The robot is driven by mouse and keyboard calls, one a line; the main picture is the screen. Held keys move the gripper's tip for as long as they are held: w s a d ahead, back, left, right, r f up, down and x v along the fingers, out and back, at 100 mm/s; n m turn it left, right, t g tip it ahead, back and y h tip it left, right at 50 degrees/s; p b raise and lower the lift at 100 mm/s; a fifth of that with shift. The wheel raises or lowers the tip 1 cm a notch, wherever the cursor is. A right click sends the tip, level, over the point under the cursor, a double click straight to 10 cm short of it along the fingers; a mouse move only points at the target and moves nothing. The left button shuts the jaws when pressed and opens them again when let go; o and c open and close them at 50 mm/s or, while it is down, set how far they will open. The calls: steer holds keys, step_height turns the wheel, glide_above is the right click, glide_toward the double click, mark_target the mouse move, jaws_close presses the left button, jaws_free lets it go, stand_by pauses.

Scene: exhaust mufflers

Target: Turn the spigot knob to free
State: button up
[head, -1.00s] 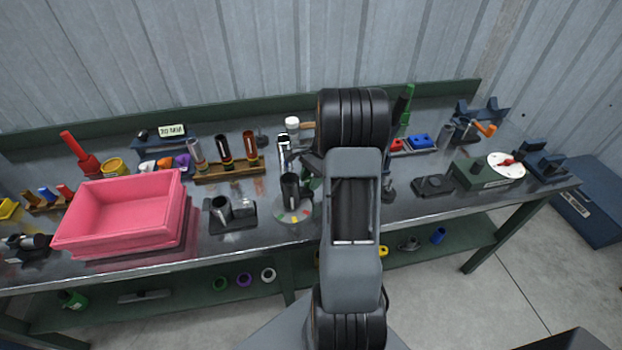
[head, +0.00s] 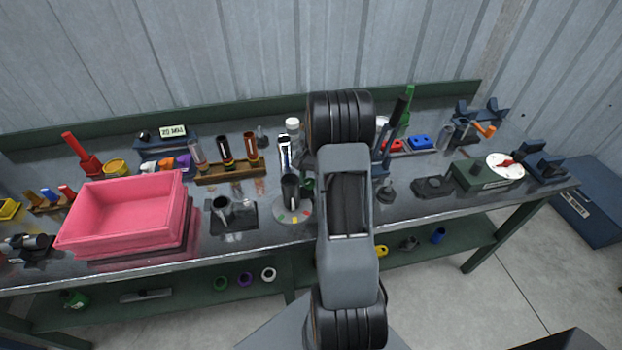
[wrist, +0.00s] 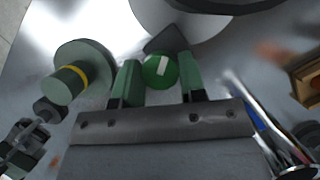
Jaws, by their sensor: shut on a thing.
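The spigot knob (wrist: 160,70) is round and green with a white bar mark, seen in the wrist view. My gripper (wrist: 158,62) has one finger on each side of the knob and is shut on it. The white bar looks nearly upright in this view. A dark piece (wrist: 164,41) sits just beyond the knob. In the head view a dark cylinder (head: 291,188) stands on a round grey disc (head: 282,213) with coloured marks on its rim, left of my arm. My arm hides my gripper there, and I cannot make out the knob.
A green round part with a yellow band (wrist: 70,78) lies left of my gripper in the wrist view. A pink bin (head: 120,240), a wooden rack (head: 228,173) and a dark holder (head: 236,218) stand left of my arm. A green box with a white dial (head: 505,166) stands right.

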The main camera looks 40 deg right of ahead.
steer(key=n, duration=0.2)
steer(key=n+g+h, duration=0.1)
steer(key=n, duration=0.2)
steer(key=shift+a+n+h, duration=0.1)
steer(key=shift+n+h, duration=0.2)
steer(key=n+h, duration=0.1)
steer(key=n, duration=0.1)
steer(key=n+g+h, duration=0.1)
steer(key=n, duration=0.2)
steer(key=shift+n, duration=0.4)
steer(key=o, duration=0.9)
steer(key=shift+w, duration=0.1)
steer(key=v, duration=1.3)
steer(key=shift+a+r+b, duration=0.15)
steer(key=shift+r+b, duration=0.15)
steer(key=shift+r, duration=0.1)
